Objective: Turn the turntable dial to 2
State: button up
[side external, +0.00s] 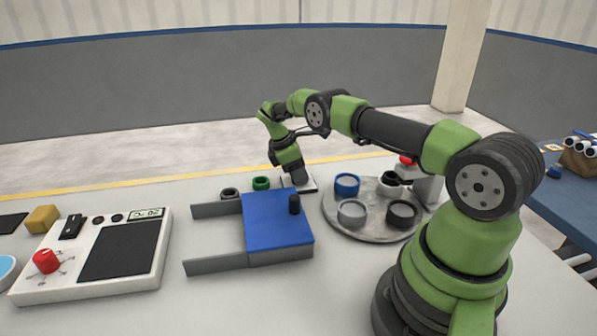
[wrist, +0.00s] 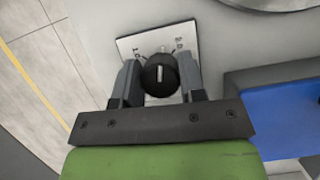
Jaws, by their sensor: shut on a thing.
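The turntable dial is a round black knob (wrist: 160,76) with a white pointer line, on a small white plate (wrist: 128,48) with markings. In the wrist view the pointer line runs nearly straight up and down the picture; the markings are too small to read. My gripper (wrist: 160,82) is shut on the knob, one finger on each side. In the side external view my gripper (side external: 296,182) points down at the white plate (side external: 312,184) and hides the knob. The round grey turntable (side external: 372,229) stands to the right of the plate, with several coloured rings on it.
A blue block (side external: 272,218) with grey rails stands in front of the dial. A white panel (side external: 60,285) with a red knob (side external: 46,261) is at the far left.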

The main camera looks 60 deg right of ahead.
jog(key=o, duration=0.9)
jog(key=shift+s+d+r+v, duration=0.15)
jog(key=shift+s+d+v, duration=0.15)
jog(key=shift+v, duration=1.6)
jog(key=shift+s+d+r+v, duration=0.25)
jog(key=shift+s+v, duration=0.1)
jog(key=shift+v, duration=1.55)
jog(key=shift+s+d+r+v, duration=0.1)
jog(key=shift+s+d+v, duration=0.2)
jog(key=shift+v, duration=1.6)
